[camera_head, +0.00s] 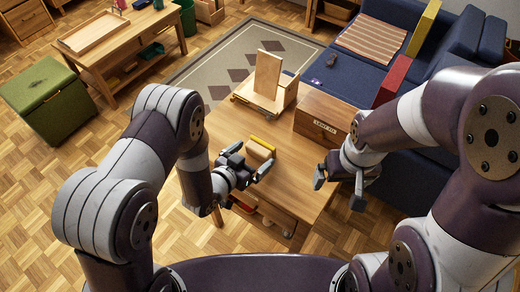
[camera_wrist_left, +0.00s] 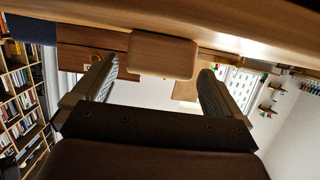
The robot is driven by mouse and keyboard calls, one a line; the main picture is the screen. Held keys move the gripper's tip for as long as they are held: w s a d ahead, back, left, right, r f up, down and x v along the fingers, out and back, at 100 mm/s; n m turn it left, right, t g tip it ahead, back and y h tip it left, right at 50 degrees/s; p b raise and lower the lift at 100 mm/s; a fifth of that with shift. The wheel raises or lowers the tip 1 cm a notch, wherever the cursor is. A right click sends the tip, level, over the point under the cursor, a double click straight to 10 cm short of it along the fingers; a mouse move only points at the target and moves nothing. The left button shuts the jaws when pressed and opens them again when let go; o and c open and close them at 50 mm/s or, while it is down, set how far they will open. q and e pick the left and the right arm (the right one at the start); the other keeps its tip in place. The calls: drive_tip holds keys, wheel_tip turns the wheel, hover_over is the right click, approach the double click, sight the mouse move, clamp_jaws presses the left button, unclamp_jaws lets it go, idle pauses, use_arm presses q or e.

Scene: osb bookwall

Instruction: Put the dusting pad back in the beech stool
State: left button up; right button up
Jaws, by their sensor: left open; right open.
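A small light wooden block with a yellow strip along its top, which looks like the dusting pad (camera_head: 260,150), sits on the wooden table in front of my left gripper (camera_head: 249,162). My left gripper is open, its fingers reaching toward either side of the block. In the left wrist view the block (camera_wrist_left: 163,55) shows between the two spread fingers, with a gap on each side. A pale wooden piece with an upright board, which looks like the beech stool (camera_head: 267,98), stands farther back on the table. My right gripper (camera_head: 338,187) is open and empty at the table's right side.
A brown box with a label (camera_head: 321,122) stands on the table (camera_head: 222,130), right of the pale wooden piece. A blue sofa (camera_head: 352,80) lies beyond. A green box (camera_head: 47,98) and a bench with a tray (camera_head: 95,33) are at the left. Bare tabletop lies left of the block.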

use_arm(q)
drive_tip(key=x, duration=0.3)
drive_tip(key=c, duration=0.9)
drive_tip(key=shift+o, duration=0.2)
drive_tip(key=shift+r, duration=0.15)
